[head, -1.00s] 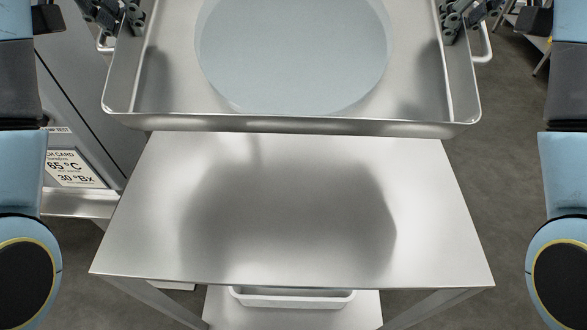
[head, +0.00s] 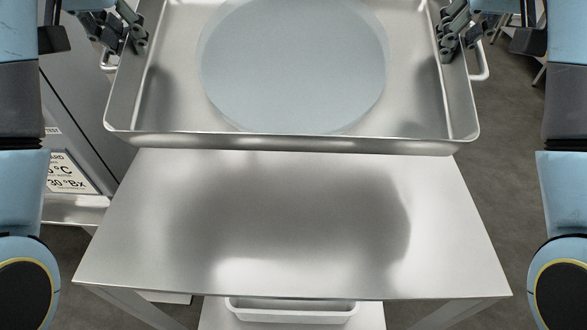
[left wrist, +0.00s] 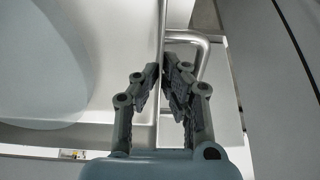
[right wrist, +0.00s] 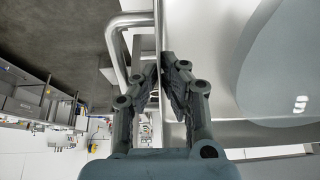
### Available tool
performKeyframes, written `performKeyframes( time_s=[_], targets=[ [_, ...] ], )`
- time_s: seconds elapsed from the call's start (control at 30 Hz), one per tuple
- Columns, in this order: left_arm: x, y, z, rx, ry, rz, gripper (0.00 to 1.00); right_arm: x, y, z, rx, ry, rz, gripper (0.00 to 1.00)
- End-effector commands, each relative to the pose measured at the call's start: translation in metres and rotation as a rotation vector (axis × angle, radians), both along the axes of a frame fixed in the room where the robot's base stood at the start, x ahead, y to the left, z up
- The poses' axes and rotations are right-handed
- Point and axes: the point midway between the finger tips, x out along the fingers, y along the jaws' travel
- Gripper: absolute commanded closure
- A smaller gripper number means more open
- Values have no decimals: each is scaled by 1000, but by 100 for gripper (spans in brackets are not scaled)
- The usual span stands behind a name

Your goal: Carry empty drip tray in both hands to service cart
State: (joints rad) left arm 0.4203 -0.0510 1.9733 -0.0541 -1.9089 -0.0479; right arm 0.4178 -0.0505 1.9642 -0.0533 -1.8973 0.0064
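My left gripper (head: 128,32) is shut on the left rim beside the bar handle (left wrist: 200,50). My right gripper (head: 452,32) is shut on the right rim beside its handle (right wrist: 118,40).
A white bin (head: 290,311) sits on the cart's lower shelf. A grey cabinet with a sign (head: 72,173) stands close at the left. Open grey floor (head: 490,200) lies at the right. Benches with equipment (right wrist: 40,105) show in the right wrist view.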

Motion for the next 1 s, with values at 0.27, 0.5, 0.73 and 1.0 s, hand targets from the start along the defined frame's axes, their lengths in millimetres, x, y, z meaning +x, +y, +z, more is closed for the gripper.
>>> performKeyframes(
  time_s=[0.27, 0.5, 0.73, 1.0],
  targets=[
    [0, 0, 1, -1, -2, 0, 76, 0, 0, 1, 0, 0, 1, 76],
    [0, 0, 1, 0, -1, 0, 71, 0, 0, 1, 0, 0, 0, 71],
    [0, 0, 8, 0, -1, 0, 71, 0, 0, 8, 0, -1, 0, 71],
    [0, 0, 43, 0, -2, 0, 71, 0, 0, 43, 0, -2, 0, 71]
  ],
)
